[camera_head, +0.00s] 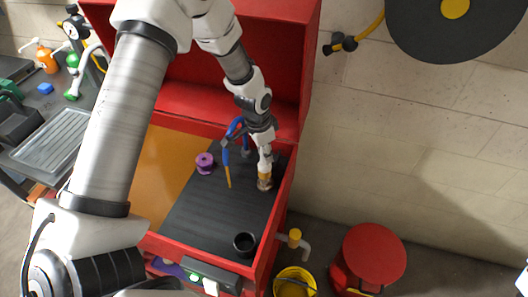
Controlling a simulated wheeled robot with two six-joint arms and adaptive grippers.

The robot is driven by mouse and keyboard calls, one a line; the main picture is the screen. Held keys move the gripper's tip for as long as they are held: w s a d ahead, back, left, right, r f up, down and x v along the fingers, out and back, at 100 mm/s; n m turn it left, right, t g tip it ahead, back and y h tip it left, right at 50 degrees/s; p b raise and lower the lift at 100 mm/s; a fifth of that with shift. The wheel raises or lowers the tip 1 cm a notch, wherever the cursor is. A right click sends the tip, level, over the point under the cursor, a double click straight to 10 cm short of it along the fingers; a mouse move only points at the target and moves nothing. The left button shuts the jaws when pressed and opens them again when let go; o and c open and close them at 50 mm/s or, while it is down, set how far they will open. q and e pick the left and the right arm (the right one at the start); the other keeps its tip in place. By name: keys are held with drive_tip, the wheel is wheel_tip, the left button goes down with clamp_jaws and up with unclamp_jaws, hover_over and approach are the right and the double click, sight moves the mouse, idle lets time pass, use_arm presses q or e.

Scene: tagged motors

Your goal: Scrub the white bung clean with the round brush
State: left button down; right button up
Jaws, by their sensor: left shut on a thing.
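My left gripper (262,145) reaches down over the dark mat (222,208) in the red cabinet. It is shut on a slim pale thing with a tan lower end (265,181), which looks like the round brush. The tan end is low, at or just above the mat near its right edge. I cannot make out the white bung; it may be hidden by the gripper or by the tan end. My right gripper is out of view.
A thin blue-and-yellow tool (227,165) is just left of the gripper. A purple spool (205,163) stands at the mat's left edge and a black cup (245,243) at its front. The red cabinet wall (284,200) bounds the right. The mat's middle is clear.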

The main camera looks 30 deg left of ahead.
use_arm(q)
drive_tip(key=r+p, duration=0.2)
drive_tip(key=r, duration=0.1)
drive_tip(key=shift+s+d+r, duration=0.15)
drive_tip(key=shift+s+r, duration=0.15)
drive_tip(key=shift+s, duration=0.1)
drive_tip(key=shift+r, duration=0.3)
drive_tip(key=shift+w+r+p, duration=0.25)
drive_tip(key=shift+r+p, duration=0.05)
drive_tip(key=shift+p, duration=0.3)
drive_tip(key=shift+s, duration=0.15)
